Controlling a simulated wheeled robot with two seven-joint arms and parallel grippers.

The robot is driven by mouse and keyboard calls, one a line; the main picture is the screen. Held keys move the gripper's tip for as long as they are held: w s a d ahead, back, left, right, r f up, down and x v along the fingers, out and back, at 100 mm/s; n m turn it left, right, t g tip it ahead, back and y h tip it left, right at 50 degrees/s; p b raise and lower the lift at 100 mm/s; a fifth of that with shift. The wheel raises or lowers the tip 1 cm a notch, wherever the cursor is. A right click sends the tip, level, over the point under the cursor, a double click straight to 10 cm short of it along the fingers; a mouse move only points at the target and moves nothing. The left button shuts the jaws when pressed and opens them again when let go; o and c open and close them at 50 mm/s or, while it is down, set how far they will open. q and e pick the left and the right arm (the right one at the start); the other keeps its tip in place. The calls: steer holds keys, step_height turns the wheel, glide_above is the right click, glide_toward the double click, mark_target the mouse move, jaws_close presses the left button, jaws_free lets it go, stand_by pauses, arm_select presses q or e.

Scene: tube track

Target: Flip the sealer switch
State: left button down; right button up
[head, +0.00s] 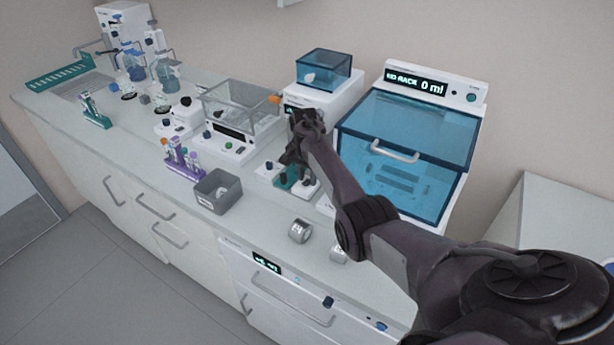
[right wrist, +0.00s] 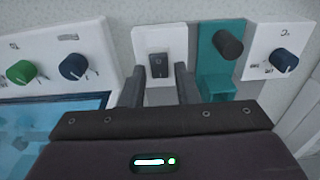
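The sealer (head: 289,177) is a small white and teal device on the counter in the head view, partly hidden behind my right gripper (head: 296,155). In the right wrist view, a dark rocker switch (right wrist: 158,66) sits on its white panel (right wrist: 142,42). The teal part (right wrist: 210,60) with a dark round knob (right wrist: 228,45) is just to the right. My right gripper (right wrist: 158,88) is open and empty. Its two fingers show on either side below the switch, pointing toward the panel; I cannot tell whether they touch it. My left gripper is not in view.
A white machine with a blue lid (head: 410,145) stands right of the sealer. A clear-covered box (head: 240,108) stands to the left. A grey bin (head: 218,190) and a small metal cup (head: 299,230) stand nearer the front edge. In the wrist view, knobs flank the switch panel.

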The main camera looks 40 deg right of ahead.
mark_target(307, 183)
steer(key=shift+o, duration=1)
step_height(307, 183, up, 8)
steer(key=b, duration=0.1)
steer(key=shift+s+a+f+b, duration=0.15)
steer(key=shift+a+b, duration=0.05)
steer(key=shift+b, duration=0.1)
